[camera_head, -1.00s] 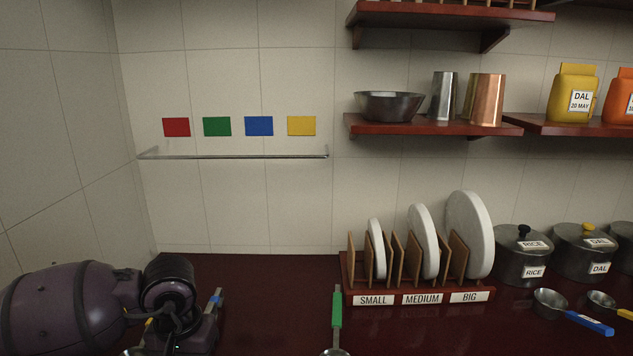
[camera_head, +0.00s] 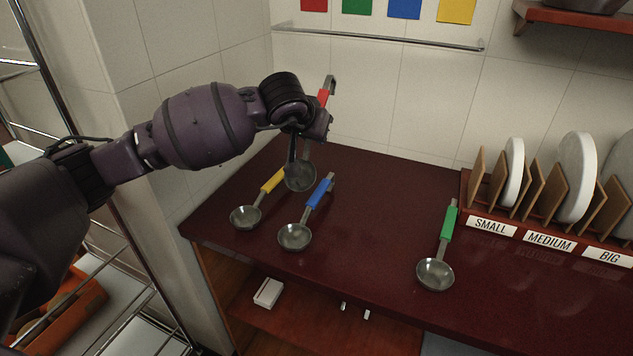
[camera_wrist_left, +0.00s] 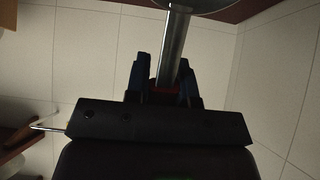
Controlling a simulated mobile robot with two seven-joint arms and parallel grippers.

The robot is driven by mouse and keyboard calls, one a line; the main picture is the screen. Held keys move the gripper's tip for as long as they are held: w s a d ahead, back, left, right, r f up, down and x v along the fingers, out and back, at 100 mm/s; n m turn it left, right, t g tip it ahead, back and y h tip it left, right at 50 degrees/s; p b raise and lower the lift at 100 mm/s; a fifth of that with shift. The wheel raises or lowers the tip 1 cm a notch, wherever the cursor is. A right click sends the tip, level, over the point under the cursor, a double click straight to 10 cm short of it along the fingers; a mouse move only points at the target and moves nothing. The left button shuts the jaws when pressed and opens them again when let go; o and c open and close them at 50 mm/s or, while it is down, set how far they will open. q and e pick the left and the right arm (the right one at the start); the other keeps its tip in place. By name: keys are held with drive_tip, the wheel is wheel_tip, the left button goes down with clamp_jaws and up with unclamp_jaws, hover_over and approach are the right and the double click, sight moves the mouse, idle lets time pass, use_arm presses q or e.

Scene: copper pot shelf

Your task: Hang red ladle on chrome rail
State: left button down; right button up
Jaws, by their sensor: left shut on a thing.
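The red ladle (camera_head: 323,97) has a red handle with a hook at its top end and a grey metal bowl (camera_head: 300,177) hanging down. My left gripper (camera_head: 316,118) is shut on its red handle and holds it nearly upright above the counter. In the left wrist view, the fingers (camera_wrist_left: 164,82) grip it and its metal shaft (camera_wrist_left: 175,45) extends toward the top edge. The chrome rail (camera_head: 380,37) runs along the tiled wall, above and behind the ladle; the two look apart. My right gripper is not in view.
Yellow (camera_head: 272,181), blue (camera_head: 320,192) and green (camera_head: 448,222) ladles lie on the dark red counter (camera_head: 390,190). A plate rack (camera_head: 466,195) stands at the right. Coloured squares are on the wall above the rail. A metal rack stands at the left.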

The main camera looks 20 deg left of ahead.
use_arm(q)
drive_tip(key=w+a+r+t+b, duration=0.1)
drive_tip(key=w+a+r+t, duration=0.2)
drive_tip(key=w+a+r, duration=0.1)
drive_tip(key=w+a+r+t+b, duration=0.2)
drive_tip(key=w+a+r+t, duration=0.2)
drive_tip(key=a, duration=0.5)
drive_tip(key=shift+w+a+t, duration=0.3)
drive_tip(key=shift+w, duration=0.6)
